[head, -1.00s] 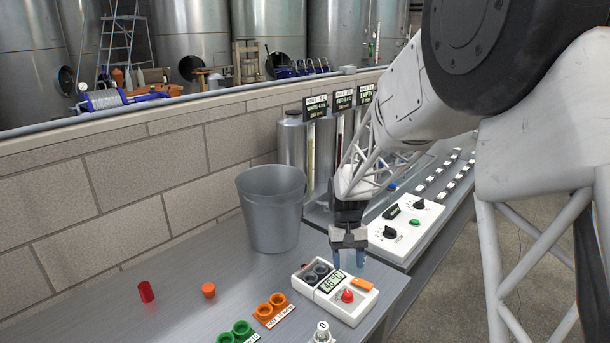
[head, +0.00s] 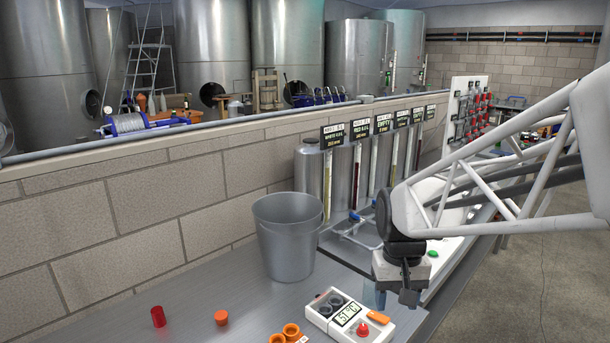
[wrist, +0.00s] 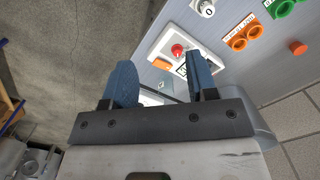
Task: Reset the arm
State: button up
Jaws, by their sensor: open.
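My gripper (head: 394,298) is at the right of the bench in the head view, above and just right of a white meter box (head: 350,316) with a display, a red button and an orange switch. In the wrist view my gripper (wrist: 164,84) shows two blue fingers spread apart with nothing between them. The meter box also shows beyond the fingers in the wrist view (wrist: 163,53). My arm reaches in from the right side of the head view.
A grey bucket (head: 288,240) stands left of my gripper by the wall. A red cylinder (head: 158,316), an orange cap (head: 221,317) and orange rings (head: 291,331) lie on the bench (head: 190,290). Gauge tubes and signs (head: 334,135) stand behind.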

jog(key=s+d+r+t, duration=0.1)
jog(key=s+r+t, duration=0.1)
jog(key=s, duration=1.3)
jog(key=shift+s+r+t, duration=0.35)
jog(key=shift+t, duration=0.25)
